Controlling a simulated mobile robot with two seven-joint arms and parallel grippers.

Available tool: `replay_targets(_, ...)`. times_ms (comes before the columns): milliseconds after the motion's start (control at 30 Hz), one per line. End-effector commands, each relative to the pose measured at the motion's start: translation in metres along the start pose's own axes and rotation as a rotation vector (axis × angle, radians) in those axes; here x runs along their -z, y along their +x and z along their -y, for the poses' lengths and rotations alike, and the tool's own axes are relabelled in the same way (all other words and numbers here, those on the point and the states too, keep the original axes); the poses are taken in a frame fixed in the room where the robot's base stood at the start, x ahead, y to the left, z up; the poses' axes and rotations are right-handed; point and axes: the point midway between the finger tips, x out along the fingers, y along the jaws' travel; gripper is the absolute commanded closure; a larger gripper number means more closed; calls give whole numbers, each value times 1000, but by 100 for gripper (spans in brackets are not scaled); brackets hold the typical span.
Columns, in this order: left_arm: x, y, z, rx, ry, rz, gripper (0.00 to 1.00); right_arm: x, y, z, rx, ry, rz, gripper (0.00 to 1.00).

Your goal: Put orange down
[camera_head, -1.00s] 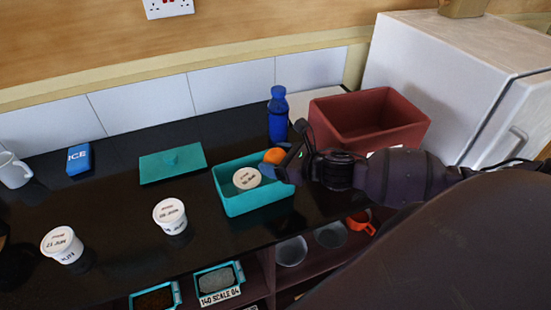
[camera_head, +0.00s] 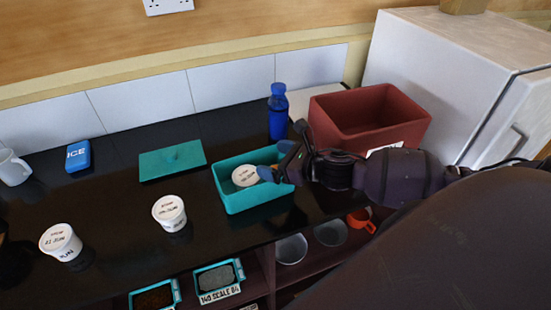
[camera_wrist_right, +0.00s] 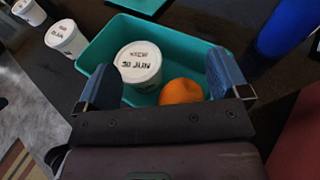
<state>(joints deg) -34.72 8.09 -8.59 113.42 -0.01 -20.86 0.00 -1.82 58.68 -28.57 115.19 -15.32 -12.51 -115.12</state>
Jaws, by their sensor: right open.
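The orange (camera_wrist_right: 181,92) shows in the right wrist view, inside the teal box (camera_wrist_right: 92,54) beside a white lidded tub (camera_wrist_right: 139,64). My right gripper (camera_head: 276,160) is over the right end of that box, which also shows in the head view (camera_head: 250,203). Its fingers are spread wide, and the orange lies between them, nearer the right finger, apart from both as far as I see. The gripper body hides the orange's lower edge. In the head view the orange is hidden, and the tub (camera_head: 244,176) shows. My left gripper is not in view.
A blue bottle (camera_head: 278,112) stands behind the box, and a red-brown bin (camera_head: 368,122) is at the right. A teal lid (camera_head: 172,161), a blue ice pack (camera_head: 78,156) and two white tubs (camera_head: 169,212) (camera_head: 60,242) are on the dark counter to the left.

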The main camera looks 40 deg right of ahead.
Motion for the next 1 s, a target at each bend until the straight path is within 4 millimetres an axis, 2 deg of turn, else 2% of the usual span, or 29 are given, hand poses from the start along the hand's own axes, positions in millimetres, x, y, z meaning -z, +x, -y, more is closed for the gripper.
replay_targets(167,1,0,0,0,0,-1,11,-2,0,0,0,-1,0,6)
replay_targets(333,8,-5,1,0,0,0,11,-16,-4,0,0,0,0,6)
replay_targets(467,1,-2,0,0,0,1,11,-9,-23,0,1,-2,-3,6)
replay_targets(1000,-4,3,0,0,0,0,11,-10,-90,0,1,1,-2,6)
